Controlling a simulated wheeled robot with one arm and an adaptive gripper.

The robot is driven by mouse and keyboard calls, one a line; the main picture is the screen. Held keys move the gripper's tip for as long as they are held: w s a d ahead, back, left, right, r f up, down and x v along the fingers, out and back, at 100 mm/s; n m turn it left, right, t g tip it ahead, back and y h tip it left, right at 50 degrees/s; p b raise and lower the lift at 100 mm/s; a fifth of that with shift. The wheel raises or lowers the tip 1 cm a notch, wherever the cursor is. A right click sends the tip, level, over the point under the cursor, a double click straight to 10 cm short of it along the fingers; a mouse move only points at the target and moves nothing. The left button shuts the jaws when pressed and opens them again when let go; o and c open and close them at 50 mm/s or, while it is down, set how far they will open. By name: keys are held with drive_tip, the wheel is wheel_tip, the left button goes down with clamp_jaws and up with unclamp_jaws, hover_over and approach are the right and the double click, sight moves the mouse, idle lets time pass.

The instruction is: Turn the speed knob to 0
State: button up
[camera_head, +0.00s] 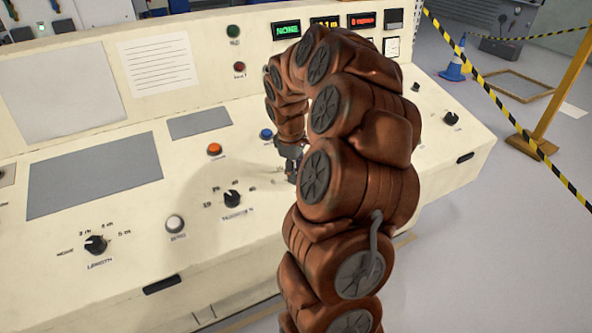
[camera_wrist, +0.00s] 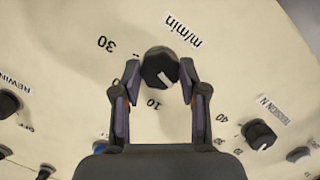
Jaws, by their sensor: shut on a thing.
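The speed knob (camera_wrist: 158,66) is a black round knob with a white pointer mark, under a white "m/min" label in the wrist view. The printed numbers 30 and 10 show around it; other scale marks are hidden by the fingers. The white mark lies on the knob's lower right part, near the 10 side. My gripper (camera_wrist: 160,82) has one finger on each side of the knob and is shut on it. In the head view my gripper (camera_head: 289,165) is down at the panel, and my arm hides the knob there.
The tension knob (camera_wrist: 259,134) is at lower right in the wrist view; the rewind knob (camera_wrist: 8,103) is at the left edge. In the head view, the length knob (camera_head: 95,245), a white button (camera_head: 175,223) and an orange button (camera_head: 214,149) sit on the cream sloping panel.

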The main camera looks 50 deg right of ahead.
drive_tip(key=o, duration=1.1)
drive_tip(key=shift+o, duration=0.2)
drive_tip(key=shift+r, duration=0.15)
wheel_tip(320, 180, up, 12)
drive_tip(key=a, duration=0.1)
drive_tip(key=shift+a, duration=0.35)
drive_tip(key=s+a+r+p, duration=0.1)
drive_tip(key=s+a, duration=0.3)
drive_tip(key=a, duration=0.6)
drive_tip(key=s+a+p, duration=0.1)
drive_tip(key=s+a, duration=0.2)
drive_tip(key=a, duration=0.7)
drive_tip(key=s+a+f+m+g, duration=0.1)
drive_tip(key=s+a+f, duration=0.1)
drive_tip(key=s+a, duration=0.3)
drive_tip(key=s+a+f+m+y+p, duration=0.1)
drive_tip(key=s+a, duration=0.4)
drive_tip(key=s, duration=0.6)
drive_tip(key=shift+s+a+f+m+g+y, duration=0.3)
drive_tip(key=shift+s+f+m+g, duration=0.1)
drive_tip(key=shift+f+m, duration=0.25)
